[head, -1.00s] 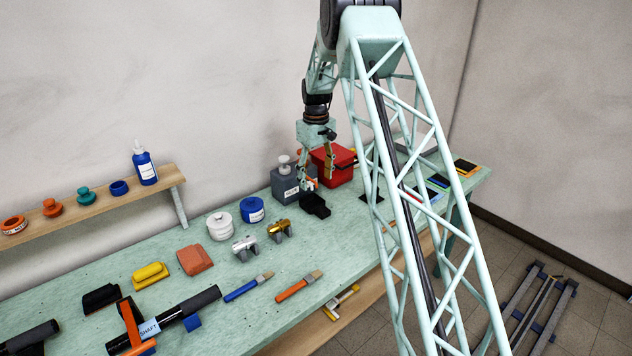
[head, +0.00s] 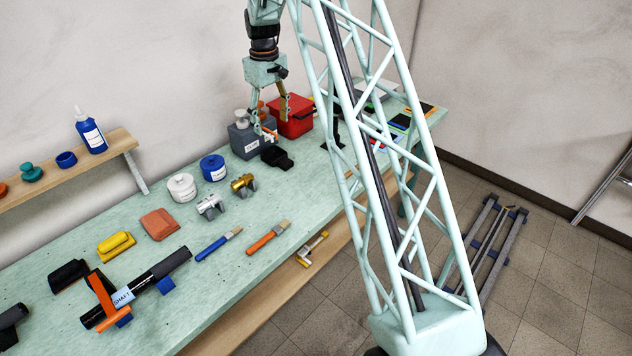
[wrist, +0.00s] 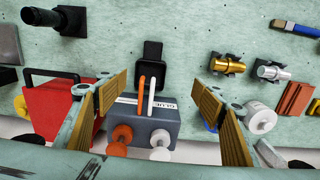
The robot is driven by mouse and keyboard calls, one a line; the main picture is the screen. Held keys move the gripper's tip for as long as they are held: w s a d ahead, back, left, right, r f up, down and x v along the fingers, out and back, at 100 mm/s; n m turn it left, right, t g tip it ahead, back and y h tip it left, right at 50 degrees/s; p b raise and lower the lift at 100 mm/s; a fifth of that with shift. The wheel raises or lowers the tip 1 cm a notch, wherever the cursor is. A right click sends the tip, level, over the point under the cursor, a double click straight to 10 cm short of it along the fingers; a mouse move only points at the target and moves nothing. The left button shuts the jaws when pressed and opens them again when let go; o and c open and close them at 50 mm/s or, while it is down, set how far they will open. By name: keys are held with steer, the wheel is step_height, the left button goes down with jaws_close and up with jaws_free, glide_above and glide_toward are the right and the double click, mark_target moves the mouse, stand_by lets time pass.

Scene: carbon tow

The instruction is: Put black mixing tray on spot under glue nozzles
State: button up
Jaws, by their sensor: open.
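The black mixing tray (head: 277,156) lies on the bench just in front of the grey glue box (head: 250,144). In the wrist view, the tray (wrist: 150,55) lies flat, with a narrower tab on its far side. The orange and white nozzles (wrist: 147,94) of the glue box (wrist: 165,112) reach to its near edge. My gripper (head: 271,122) is open and empty, raised above the glue box and tray. In the wrist view, its fingers (wrist: 168,84) stand wide apart on either side of the nozzles, clear of the tray.
A red box (head: 291,117) stands close beside the glue box. A white jar (head: 182,188), a blue jar (head: 213,168) and metal fittings (head: 243,184) stand nearby. Brushes (head: 268,238) lie along the bench. Bare bench shows in front of the tray.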

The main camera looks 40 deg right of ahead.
steer(key=s+a+r+t, duration=0.1)
steer(key=s+a+r, duration=0.4)
steer(key=s+r, duration=0.4)
steer(key=s+a+r+m, duration=0.1)
steer(key=s+a+r, duration=0.4)
steer(key=s+r, duration=0.4)
steer(key=s+a+r+t, duration=0.1)
steer(key=s+a+r, duration=0.5)
steer(key=s+r, duration=0.3)
steer(key=s+a, duration=0.2)
steer(key=s, duration=0.9)
steer(key=s+a+r+m+t, duration=0.1)
steer(key=s+a, duration=0.2)
steer(key=s, duration=0.9)
steer(key=s+a, duration=0.3)
steer(key=s, duration=0.9)
steer(key=shift+s+r+t, duration=0.2)
steer(key=shift+r+t, duration=0.1)
steer(key=shift+r, duration=0.05)
steer(key=shift+f+b, duration=2.35)
steer(key=shift+b, duration=0.2)
